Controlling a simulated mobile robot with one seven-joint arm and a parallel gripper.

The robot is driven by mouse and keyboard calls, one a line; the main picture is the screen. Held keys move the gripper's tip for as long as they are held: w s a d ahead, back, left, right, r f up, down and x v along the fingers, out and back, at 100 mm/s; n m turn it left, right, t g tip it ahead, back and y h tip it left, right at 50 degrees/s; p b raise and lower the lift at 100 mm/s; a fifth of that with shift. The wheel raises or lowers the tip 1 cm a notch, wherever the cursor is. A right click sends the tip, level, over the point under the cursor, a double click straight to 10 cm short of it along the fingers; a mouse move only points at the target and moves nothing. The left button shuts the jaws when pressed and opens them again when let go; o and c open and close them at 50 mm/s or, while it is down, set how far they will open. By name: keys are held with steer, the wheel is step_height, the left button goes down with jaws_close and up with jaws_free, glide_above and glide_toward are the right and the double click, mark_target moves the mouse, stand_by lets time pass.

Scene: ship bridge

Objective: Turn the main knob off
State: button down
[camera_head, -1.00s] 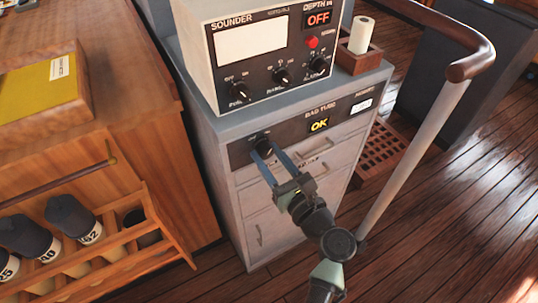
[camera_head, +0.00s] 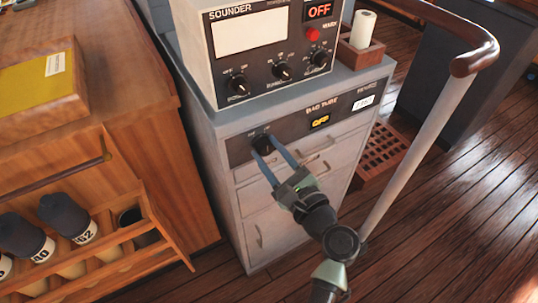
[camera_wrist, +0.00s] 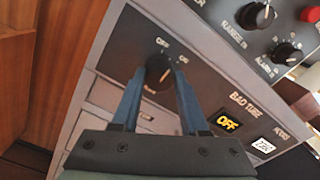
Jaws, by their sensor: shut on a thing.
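The main knob (camera_head: 264,142) is a black rotary knob on the dark panel at the top of the grey cabinet. In the wrist view the knob (camera_wrist: 158,72) sits between my fingertips, with OFF and ON marked above it. Its white pointer line is turned toward the OFF side. My gripper (camera_head: 268,149) is shut on the knob, its two blue fingers on either side; it also shows in the wrist view (camera_wrist: 158,82). The yellow display (camera_head: 320,121) beside the BAD TUBE label reads OFF, also in the wrist view (camera_wrist: 229,124).
The sounder unit (camera_head: 262,50) with several knobs and a red button stands on the cabinet (camera_head: 243,190). A curved handrail (camera_head: 425,150) rises at the right. Floor is free in front of the cabinet.

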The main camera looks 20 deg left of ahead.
steer(key=n+b, duration=0.3)
steer(key=n, duration=0.2)
steer(key=shift+n, duration=0.4)
stand_by(0.4)
steer(key=shift+c, duration=2.1)
jaws_free()
steer(key=shift+d, duration=0.1)
steer(key=v, duration=1.3)
steer(key=shift+w+r, duration=0.1)
